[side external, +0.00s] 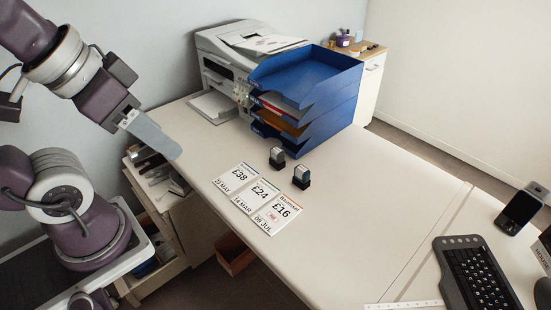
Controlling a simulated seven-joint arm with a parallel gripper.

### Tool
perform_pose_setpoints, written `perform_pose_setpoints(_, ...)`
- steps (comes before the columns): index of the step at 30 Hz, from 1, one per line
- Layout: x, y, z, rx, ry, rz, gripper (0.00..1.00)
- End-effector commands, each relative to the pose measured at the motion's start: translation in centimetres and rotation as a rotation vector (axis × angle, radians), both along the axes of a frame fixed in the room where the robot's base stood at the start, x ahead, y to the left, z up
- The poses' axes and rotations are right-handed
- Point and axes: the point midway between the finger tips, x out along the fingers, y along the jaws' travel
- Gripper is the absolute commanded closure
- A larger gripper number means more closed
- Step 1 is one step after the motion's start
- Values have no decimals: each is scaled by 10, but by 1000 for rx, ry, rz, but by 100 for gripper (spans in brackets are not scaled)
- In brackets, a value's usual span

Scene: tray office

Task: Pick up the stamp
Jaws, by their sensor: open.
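Two small dark stamps with grey tops stand upright on the white desk, in front of the blue letter trays. The left stamp (277,157) is a little farther back; the right stamp (301,177) is nearer the cards. I cannot tell which one the task means. My gripper (155,137) is at the upper left, raised near the desk's left edge and well apart from both stamps. It is open, with nothing seen in it; one flat grey finger shows clearly, and the other is hard to make out.
Printed cards (258,197) lie left of and in front of the stamps. Blue stacked trays (335,82) and a white printer (217,65) stand behind. A keyboard (474,274) and a phone (519,211) are at the right. The desk (385,185) between is clear.

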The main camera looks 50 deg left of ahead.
Motion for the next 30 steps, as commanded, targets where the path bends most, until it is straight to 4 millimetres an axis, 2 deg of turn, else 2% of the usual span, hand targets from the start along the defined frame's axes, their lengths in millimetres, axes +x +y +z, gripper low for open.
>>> perform_pose_setpoints(5,0,0,0,0,0,0,49)
perform_pose_setpoints(6,0,0,0,0,0,0,45)
perform_pose_setpoints(13,1,0,0,-2,1,2,45)
perform_pose_setpoints(16,20,-1,11,-73,36,64,45)
perform_pose_setpoints(17,32,-1,16,-114,57,105,45)
perform_pose_setpoints(20,95,8,30,-284,151,318,45)
perform_pose_setpoints(21,125,15,30,-346,187,422,45)
perform_pose_setpoints(23,169,30,23,-418,238,577,45)
perform_pose_setpoints(24,199,42,14,-453,264,682,45)
perform_pose_setpoints(26,241,61,-6,-488,296,838,45)
perform_pose_setpoints(27,267,74,-24,-500,312,937,45)
perform_pose_setpoints(29,303,96,-56,-502,323,1079,45)
perform_pose_setpoints(30,324,110,-80,-492,327,1166,45)
